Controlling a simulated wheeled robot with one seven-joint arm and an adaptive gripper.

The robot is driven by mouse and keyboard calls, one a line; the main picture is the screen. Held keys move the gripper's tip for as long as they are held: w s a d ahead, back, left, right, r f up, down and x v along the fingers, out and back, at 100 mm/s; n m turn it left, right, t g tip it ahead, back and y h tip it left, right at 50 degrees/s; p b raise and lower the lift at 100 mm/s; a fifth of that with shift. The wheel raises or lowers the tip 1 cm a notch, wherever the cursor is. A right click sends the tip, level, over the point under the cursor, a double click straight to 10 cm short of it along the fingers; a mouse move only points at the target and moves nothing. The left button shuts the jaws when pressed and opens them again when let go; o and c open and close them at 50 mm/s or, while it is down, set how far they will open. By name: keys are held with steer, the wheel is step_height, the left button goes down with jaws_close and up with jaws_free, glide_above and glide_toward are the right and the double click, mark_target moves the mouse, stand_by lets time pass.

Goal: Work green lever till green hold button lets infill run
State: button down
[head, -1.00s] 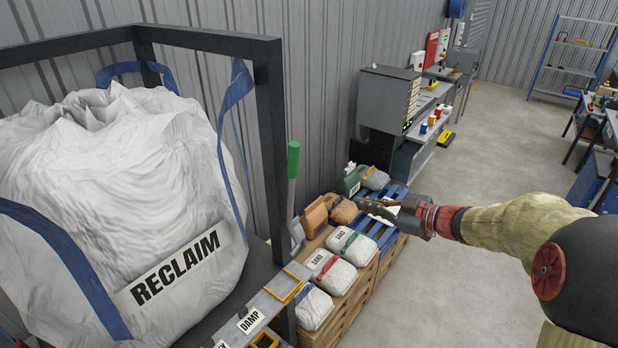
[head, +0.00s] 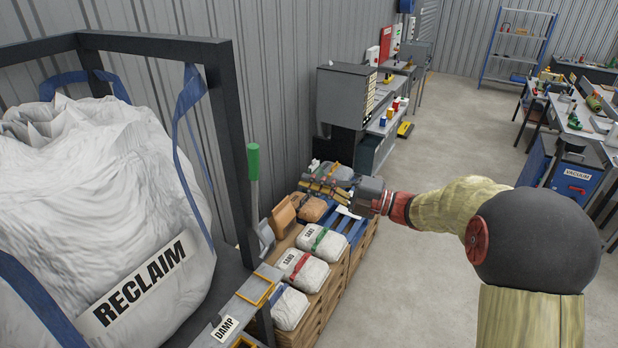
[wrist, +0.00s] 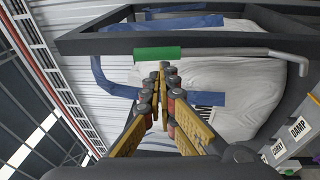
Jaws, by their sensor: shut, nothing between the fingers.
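The green lever (head: 253,162) stands upright on a grey rod beside the dark frame of the bulk bag in the head view. In the wrist view the green grip (wrist: 158,53) lies sideways just beyond the fingertips, with its bent grey rod (wrist: 250,52) running right. My gripper (head: 308,186) is shut and empty, its fingers pointing left toward the lever. In the wrist view my gripper (wrist: 163,68) has its fingertips together near the grip; I cannot tell if they touch it. I cannot make out a green hold button in either view.
A white RECLAIM bag (head: 120,220) fills the left inside a dark frame (head: 222,130). Bagged sand (head: 303,270) lies on pallets below my arm. A grey cabinet (head: 345,97) stands against the wall. The floor (head: 440,140) to the right is mostly open.

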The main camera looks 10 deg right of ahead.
steer(key=p+x, duration=0.3)
steer(key=x, duration=0.8)
steer(key=shift+p, duration=0.3)
steer(key=shift+a+f, duration=0.1)
steer(key=shift+w+a+r+g+h+b, duration=0.2)
steer(key=shift+w+a+h+b, duration=0.25)
steer(key=shift+a, duration=0.2)
steer(key=shift+w+a+r+g+h+b, duration=0.2)
steer(key=shift+w+a+h+b, duration=0.15)
steer(key=shift+w+a, duration=0.25)
steer(key=shift+s, duration=0.15)
steer(key=shift+f, duration=0.1)
